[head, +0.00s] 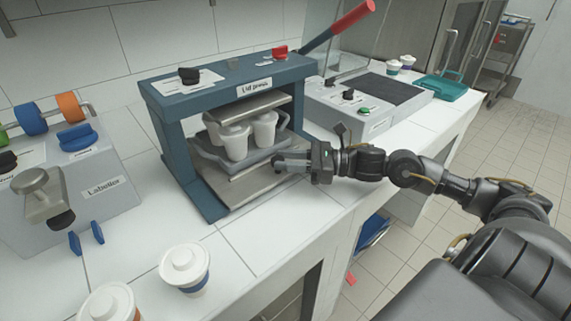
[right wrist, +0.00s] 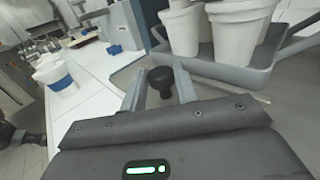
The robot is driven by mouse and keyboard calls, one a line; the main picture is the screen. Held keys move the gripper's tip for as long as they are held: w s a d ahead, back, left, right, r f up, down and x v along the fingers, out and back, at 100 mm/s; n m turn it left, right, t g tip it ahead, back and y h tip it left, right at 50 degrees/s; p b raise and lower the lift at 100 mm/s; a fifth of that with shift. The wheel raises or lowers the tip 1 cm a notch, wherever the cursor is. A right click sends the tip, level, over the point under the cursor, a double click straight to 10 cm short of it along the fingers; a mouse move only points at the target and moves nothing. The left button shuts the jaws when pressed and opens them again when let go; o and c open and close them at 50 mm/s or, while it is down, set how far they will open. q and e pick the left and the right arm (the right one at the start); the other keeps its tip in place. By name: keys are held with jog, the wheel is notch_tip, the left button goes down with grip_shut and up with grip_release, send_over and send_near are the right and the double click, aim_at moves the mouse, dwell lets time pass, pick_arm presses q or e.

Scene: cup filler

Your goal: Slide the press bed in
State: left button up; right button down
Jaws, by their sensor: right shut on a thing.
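The blue-grey lid press (head: 180,155) stands on the white counter. Its flat grey press bed (head: 238,190) lies low in the frame, with its front part showing toward me. A grey tray (head: 277,151) on the bed holds white lidded cups (head: 237,142) under the pressing plate. My right gripper (head: 283,163) is at the bed's front right. In the right wrist view, its fingers are shut around a black knob (right wrist: 160,78) at the bed's front. The tray (right wrist: 225,72) and cups (right wrist: 238,32) are just beyond. My left gripper is not in view.
A grey labeller (head: 105,180) stands to the left. Two lidded cups (head: 185,268) stand on the near counter. A grey machine (head: 360,105) with a dark top and a teal tray (head: 440,88) are to the right. The press's red handle (head: 350,16) sticks up.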

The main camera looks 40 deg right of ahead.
jog(key=shift+w+d+r, duration=0.1)
jog(key=c, duration=1.5)
grip_release()
jog(key=o, duration=0.4)
jog(key=shift+w, duration=0.2)
jog(key=shift+o, duration=0.2)
jog(key=shift+s, duration=0.1)
